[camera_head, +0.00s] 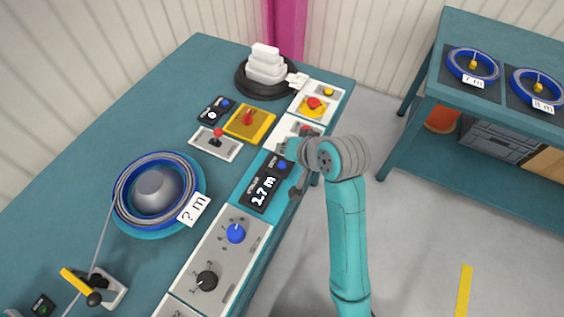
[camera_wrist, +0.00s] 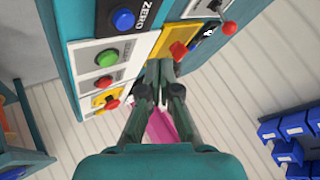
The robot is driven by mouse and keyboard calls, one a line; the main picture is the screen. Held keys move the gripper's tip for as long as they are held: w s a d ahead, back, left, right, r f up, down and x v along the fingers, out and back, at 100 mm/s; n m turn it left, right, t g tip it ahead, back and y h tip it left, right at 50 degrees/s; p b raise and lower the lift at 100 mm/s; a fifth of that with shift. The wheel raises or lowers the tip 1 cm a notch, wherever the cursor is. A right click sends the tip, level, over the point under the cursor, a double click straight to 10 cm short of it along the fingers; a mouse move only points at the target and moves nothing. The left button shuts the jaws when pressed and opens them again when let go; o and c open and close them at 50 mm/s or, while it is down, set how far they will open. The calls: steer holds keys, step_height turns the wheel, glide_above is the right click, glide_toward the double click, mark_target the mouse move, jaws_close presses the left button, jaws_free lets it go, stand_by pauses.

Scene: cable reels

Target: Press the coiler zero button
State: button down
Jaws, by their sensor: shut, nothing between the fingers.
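The coiler zero button is a round blue button (camera_wrist: 122,19) beside the word ZERO on a dark panel, at the top of the wrist view. In the head view the blue button (camera_head: 282,165) sits at the upper end of the black length display (camera_head: 264,188), close to my wrist. My gripper (camera_wrist: 159,68) is shut and empty. In the wrist view its fingertips are below and right of the blue button, apart from it in the picture. In the head view my own wrist partly hides the gripper.
A green button (camera_wrist: 108,58) and red buttons lie near the blue one. A yellow plate with a red switch (camera_head: 248,119), a cable coil (camera_head: 160,192) and control knobs (camera_head: 236,233) share the bench. A second table (camera_head: 430,85) stands right; the floor between is clear.

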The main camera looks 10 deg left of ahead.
mark_target(284, 165)
steer(key=shift+f, duration=1.9)
steer(key=shift+f, duration=0.4)
steer(key=shift+f, duration=0.45)
stand_by(0.9)
steer(key=shift+r, duration=0.85)
steer(key=shift+r, duration=0.1)
steer(key=shift+r, duration=2.45)
